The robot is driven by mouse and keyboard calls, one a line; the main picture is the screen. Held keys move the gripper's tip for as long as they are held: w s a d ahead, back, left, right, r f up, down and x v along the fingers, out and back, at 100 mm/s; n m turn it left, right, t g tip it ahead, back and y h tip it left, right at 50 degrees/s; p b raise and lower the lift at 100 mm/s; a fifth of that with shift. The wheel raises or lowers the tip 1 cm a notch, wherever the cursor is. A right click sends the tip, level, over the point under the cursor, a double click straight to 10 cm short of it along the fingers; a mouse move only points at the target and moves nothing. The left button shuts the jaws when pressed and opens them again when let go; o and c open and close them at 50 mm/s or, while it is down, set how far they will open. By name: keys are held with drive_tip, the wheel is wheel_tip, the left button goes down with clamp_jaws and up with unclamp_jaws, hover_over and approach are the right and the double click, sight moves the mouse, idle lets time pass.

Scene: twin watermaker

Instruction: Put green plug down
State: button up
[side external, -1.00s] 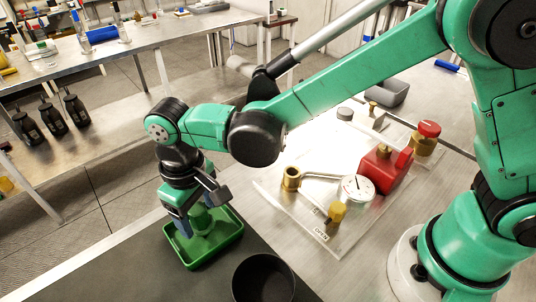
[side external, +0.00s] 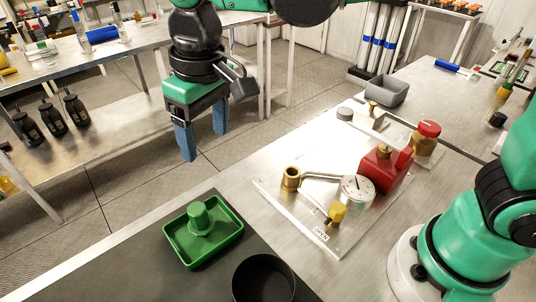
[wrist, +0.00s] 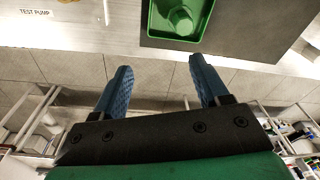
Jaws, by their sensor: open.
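The green plug (side external: 200,218) stands upright in the green tray (side external: 232,243) on the dark mat at the front of the table. Nothing holds it. It also shows in the wrist view (wrist: 181,20), inside the tray (wrist: 160,32) near the top edge. My gripper (side external: 206,146) is raised well above and behind the tray in the side view, with its blue fingers pointing down. The fingers also show in the wrist view (wrist: 162,80), apart with nothing between them.
A black round bowl (side external: 264,282) stands right of the tray on the dark mat (side external: 130,265). A clear panel with a gauge (side external: 357,190), brass fittings and a red block (side external: 383,170) lies farther right. A grey bin (side external: 380,90) stands behind.

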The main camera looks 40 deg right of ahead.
drive_tip(key=s+d+f+m+t, duration=0.1)
drive_tip(key=s+d+m+t, duration=0.1)
drive_tip(key=d, duration=0.7)
drive_tip(key=s+d+f+m+t, duration=0.1)
drive_tip(key=s+d+f+t, duration=0.1)
drive_tip(key=d, duration=0.6)
drive_tip(key=shift+s+d+f+m+t+h, duration=0.3)
drive_tip(key=shift+s+d+m+t, duration=0.15)
drive_tip(key=shift+t, duration=0.65)
